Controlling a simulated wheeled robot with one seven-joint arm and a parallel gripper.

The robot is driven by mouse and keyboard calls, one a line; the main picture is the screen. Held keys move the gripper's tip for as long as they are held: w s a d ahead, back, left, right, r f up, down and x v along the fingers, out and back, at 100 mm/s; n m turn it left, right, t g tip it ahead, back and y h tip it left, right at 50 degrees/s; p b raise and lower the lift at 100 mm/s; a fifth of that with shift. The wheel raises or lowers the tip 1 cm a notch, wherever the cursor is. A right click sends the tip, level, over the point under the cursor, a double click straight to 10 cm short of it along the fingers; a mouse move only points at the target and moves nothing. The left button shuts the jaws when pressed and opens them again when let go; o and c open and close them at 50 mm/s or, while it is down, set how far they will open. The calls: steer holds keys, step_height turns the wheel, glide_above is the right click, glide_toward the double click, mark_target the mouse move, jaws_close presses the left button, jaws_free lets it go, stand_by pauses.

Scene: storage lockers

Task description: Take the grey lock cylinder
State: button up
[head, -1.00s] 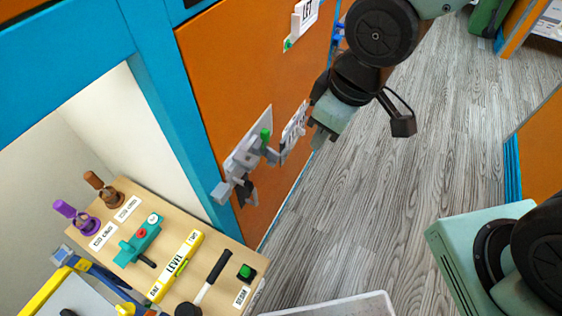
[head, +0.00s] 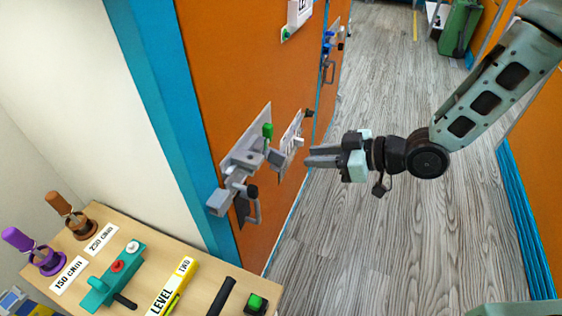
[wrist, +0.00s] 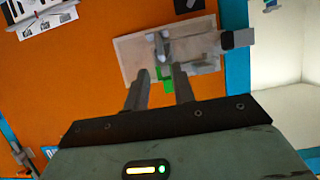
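A pale metal lock plate (head: 246,141) is fixed to the orange locker door. A grey piece (head: 275,157) sticks out from its right side, near a green knob (head: 267,131); it looks like the lock cylinder, but its exact shape is hard to tell. It also shows in the wrist view (wrist: 163,44). My gripper (head: 308,155) is open and empty, to the right of the plate and apart from it, fingers pointing at it. In the wrist view the gripper (wrist: 162,82) has a clear gap between its fingers, with the green knob seen beyond them.
A grey block (head: 219,202) on the latch and a dark door handle (head: 251,207) stick out at the door's left edge. A wooden shelf (head: 130,226) with several tools lies at lower left. The wood floor (head: 390,240) is clear.

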mark_target(276, 159)
steer(key=b+x, duration=0.3)
steer(key=x, duration=0.4)
steer(key=shift+w+a+f, duration=0.15)
steer(key=shift+a+f, duration=0.05)
steer(key=shift+a, duration=0.15)
steer(key=shift+c, duration=0.2)
jaws_close()
